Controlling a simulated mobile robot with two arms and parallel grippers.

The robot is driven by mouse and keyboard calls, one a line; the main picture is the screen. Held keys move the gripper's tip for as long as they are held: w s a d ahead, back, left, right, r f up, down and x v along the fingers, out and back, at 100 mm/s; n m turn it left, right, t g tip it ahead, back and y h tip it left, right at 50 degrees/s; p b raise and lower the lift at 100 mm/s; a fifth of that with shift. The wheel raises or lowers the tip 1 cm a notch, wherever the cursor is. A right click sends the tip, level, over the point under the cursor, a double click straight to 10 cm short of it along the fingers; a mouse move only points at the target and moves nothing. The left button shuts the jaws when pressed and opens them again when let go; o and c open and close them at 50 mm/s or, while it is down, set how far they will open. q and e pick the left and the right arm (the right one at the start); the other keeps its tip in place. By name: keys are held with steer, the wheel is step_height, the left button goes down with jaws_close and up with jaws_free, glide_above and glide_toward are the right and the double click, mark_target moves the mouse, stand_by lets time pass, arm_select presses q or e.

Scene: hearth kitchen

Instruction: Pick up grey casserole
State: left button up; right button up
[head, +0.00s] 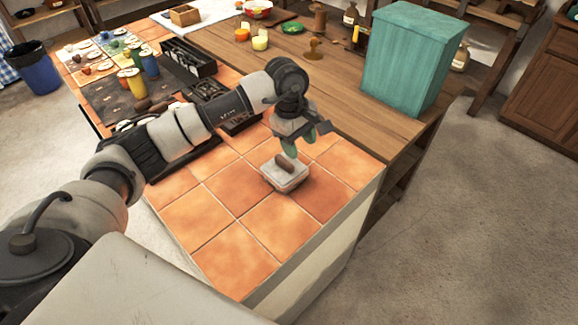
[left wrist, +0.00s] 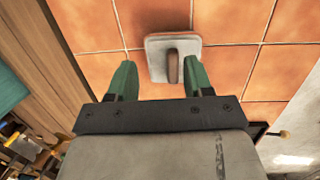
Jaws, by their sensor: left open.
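The grey casserole (head: 284,178) is a small, squarish grey dish with a brown handle on top. It sits on the orange tiled counter (head: 236,258) near its right edge. My left gripper (head: 303,147) is above and just behind the casserole in the head view, open and empty. In the left wrist view, the casserole (left wrist: 160,52) lies beyond the two green fingertips of the gripper (left wrist: 160,80), with the brown handle (left wrist: 173,68) nearer the right finger. The fingers look apart from it. My right gripper is in neither view.
A large teal box (head: 408,62) stands on the wooden table (head: 340,95) behind. A dark rack (head: 190,65) and several coloured jars (head: 150,64) stand at the back left. The tiles around the casserole are clear.

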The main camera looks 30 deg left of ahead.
arm_select(q)
steer(key=a, duration=0.1)
steer(key=a+y, duration=0.1)
steer(key=a+r+y, duration=0.1)
steer(key=a, duration=0.1)
steer(key=shift+w, duration=0.4)
glide_above(284, 160)
step_height(284, 160, down, 4)
steer(key=shift+d+f+p, duration=0.1)
steer(key=shift+f+p, duration=0.1)
steer(key=shift+p, duration=0.25)
steer(key=shift+w+f+p, duration=0.1)
steer(key=shift+f+p, duration=0.8)
steer(key=shift+f, duration=2.05)
jaws_close()
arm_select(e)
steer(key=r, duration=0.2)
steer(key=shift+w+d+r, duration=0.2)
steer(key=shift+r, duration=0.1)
